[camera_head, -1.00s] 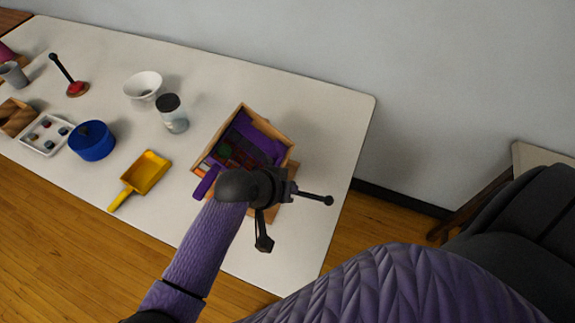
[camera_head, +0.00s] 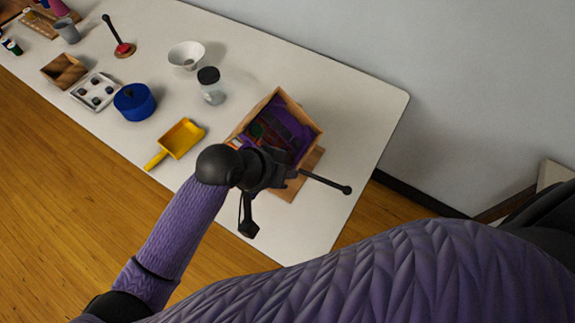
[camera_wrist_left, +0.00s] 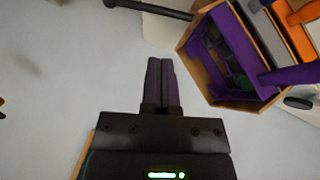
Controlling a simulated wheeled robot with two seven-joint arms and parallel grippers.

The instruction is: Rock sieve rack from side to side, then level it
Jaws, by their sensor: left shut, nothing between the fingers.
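The sieve rack (camera_head: 311,126) is an open wooden box with purple parts inside, near the right end of the white table. A wooden board (camera_head: 310,178) shows beside its lower right side. In the left wrist view the rack (camera_wrist_left: 187,57) is at upper right, with purple, grey and orange bars by it. My left gripper (camera_head: 270,172) covers the rack's near side in the head view. In the left wrist view its fingers (camera_wrist_left: 162,82) are together and empty, apart from the rack in the picture. I cannot tell whether the rack is level. My right gripper is out of view.
Left of the rack are a yellow scoop (camera_head: 181,138), a lidded jar (camera_head: 212,90), a white bowl (camera_head: 187,56) and a blue pot (camera_head: 134,106). A white tray (camera_head: 97,105) and a red-based plunger-like tool (camera_head: 124,50) stand farther left.

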